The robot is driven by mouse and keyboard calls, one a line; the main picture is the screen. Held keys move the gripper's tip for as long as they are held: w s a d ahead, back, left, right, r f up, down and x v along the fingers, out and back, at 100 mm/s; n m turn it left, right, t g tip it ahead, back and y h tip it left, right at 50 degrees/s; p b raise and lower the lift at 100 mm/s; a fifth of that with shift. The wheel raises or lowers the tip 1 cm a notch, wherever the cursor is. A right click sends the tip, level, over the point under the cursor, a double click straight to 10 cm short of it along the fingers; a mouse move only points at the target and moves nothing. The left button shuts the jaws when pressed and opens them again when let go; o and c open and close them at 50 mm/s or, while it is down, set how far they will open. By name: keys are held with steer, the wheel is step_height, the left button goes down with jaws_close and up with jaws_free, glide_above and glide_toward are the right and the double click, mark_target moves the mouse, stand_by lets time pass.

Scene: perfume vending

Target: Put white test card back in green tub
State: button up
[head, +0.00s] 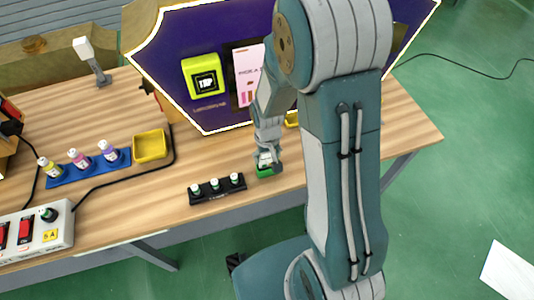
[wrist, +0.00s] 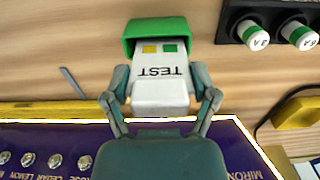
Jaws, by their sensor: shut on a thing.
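The white test card (wrist: 160,95), printed TEST with a yellow and a green square, is between the two fingers of my gripper (wrist: 162,84), which is shut on it. The green tub (wrist: 157,26) is right at the card's far end in the wrist view. That end overlaps the tub's opening; how deep it sits inside I cannot tell. In the head view the green tub (head: 264,172) stands on the table below my gripper (head: 267,150), and my arm hides part of the area.
A black rack (head: 217,189) with three small bottles stands just left of the tub. A yellow tray (head: 150,146) and a blue bottle holder (head: 88,168) are further left. The purple vending panel (head: 160,60) rises behind. Table is clear right of my arm.

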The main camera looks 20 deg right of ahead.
steer(key=shift+f, duration=0.9)
steer(key=o, duration=1)
steer(key=shift+c, duration=0.2)
steer(key=shift+r, duration=1.15)
steer(key=shift+r, duration=3.9)
